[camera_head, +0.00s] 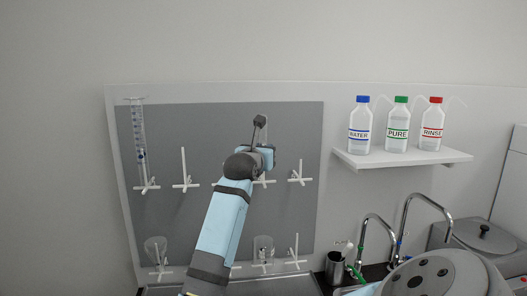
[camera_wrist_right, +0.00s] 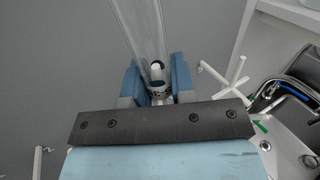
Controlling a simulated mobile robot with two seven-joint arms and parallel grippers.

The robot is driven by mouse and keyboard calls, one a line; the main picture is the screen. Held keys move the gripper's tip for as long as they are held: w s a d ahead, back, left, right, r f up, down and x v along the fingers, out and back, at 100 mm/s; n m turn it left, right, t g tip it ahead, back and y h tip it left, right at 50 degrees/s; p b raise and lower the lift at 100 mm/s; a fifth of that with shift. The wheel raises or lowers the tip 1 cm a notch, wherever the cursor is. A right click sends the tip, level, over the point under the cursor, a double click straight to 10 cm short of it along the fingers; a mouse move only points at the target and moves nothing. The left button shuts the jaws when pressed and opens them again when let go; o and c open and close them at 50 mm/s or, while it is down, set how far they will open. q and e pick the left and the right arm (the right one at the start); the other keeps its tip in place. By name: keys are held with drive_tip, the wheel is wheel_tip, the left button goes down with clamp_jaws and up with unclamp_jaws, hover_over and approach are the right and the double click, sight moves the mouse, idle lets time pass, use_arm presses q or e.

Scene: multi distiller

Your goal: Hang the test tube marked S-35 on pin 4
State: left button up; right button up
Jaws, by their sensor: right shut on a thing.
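My right arm reaches up to the grey pegboard (camera_head: 215,125) in the head view, with its blue gripper (camera_head: 262,155) in front of the upper row of pins. In the right wrist view, the gripper (camera_wrist_right: 157,85) is shut on a clear glass tube (camera_wrist_right: 143,25), which extends up past the fingers. A white rounded tip shows at the tube between the fingers; I cannot tell whether it is inside or behind the glass. No S-35 mark is readable. A white pin (camera_head: 264,181) shows just below the gripper, and another pin (camera_head: 299,178) stands to its right. My left gripper is not in view.
A graduated cylinder (camera_head: 138,130) hangs at the upper left of the board. Beakers hang on the lower row at left (camera_head: 156,246) and centre (camera_head: 263,245). A shelf (camera_head: 405,158) with three bottles is at right, above the sink taps (camera_head: 412,205). An upper-left pin (camera_head: 184,175) is bare.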

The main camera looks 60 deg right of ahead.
drive_tip(key=shift+f+b, duration=1.55)
drive_tip(key=shift+f, duration=0.55)
drive_tip(key=o, duration=0.9)
drive_tip(key=shift+o, duration=0.2)
drive_tip(key=shift+a, duration=0.1)
drive_tip(key=b+v, duration=0.2)
drive_tip(key=v, duration=0.9)
drive_tip(key=shift+a, duration=0.4)
